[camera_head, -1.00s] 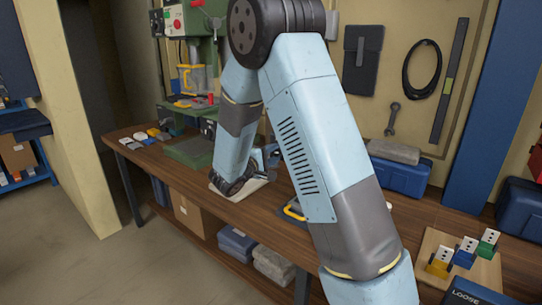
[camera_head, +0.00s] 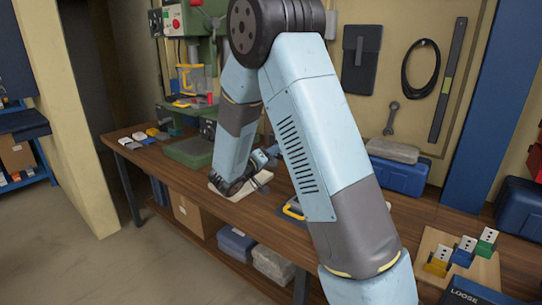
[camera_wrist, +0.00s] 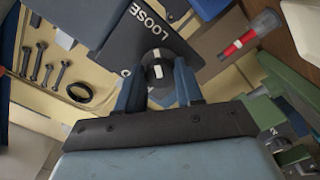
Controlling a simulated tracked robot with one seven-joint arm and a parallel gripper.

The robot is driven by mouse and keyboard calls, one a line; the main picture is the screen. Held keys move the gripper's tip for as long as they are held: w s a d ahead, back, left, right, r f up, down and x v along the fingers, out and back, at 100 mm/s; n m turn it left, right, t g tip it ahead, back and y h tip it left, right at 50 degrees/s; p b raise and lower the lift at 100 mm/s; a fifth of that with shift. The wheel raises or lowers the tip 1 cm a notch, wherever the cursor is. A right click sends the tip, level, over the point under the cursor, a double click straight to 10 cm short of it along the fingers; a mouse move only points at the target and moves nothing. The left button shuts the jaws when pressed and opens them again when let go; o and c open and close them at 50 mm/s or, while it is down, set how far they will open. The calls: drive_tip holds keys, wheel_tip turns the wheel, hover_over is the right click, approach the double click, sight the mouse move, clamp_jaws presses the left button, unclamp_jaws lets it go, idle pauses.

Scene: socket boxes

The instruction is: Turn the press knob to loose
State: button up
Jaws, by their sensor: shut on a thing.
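The knob (camera_wrist: 158,72) is dark and round with a white stripe, in the wrist view. It sits on a dark plate (camera_wrist: 127,38) with the white word LOOSE above the knob. The stripe runs roughly up and down in the picture, its upper end toward LOOSE. Another label on the plate is mostly hidden by a finger. My gripper (camera_wrist: 158,88) is shut on the knob, one blue-grey finger on each side. In the head view my gripper (camera_head: 262,162) is small and partly hidden by my arm; the knob cannot be made out there.
A green press (camera_head: 196,50) stands on the wooden bench (camera_head: 150,165) at the back left. At the right are a board with coloured blocks (camera_head: 464,252) and a dark panel marked LOOSE (camera_head: 480,292). A red cylinder (camera_wrist: 238,45) shows near the plate.

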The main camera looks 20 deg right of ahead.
drive_tip(key=shift+m, duration=0.4)
drive_tip(key=o, duration=1)
drive_tip(key=shift+w, duration=0.1)
drive_tip(key=shift+a, duration=0.15)
drive_tip(key=v, duration=1.3)
drive_tip(key=shift+s+a, duration=0.25)
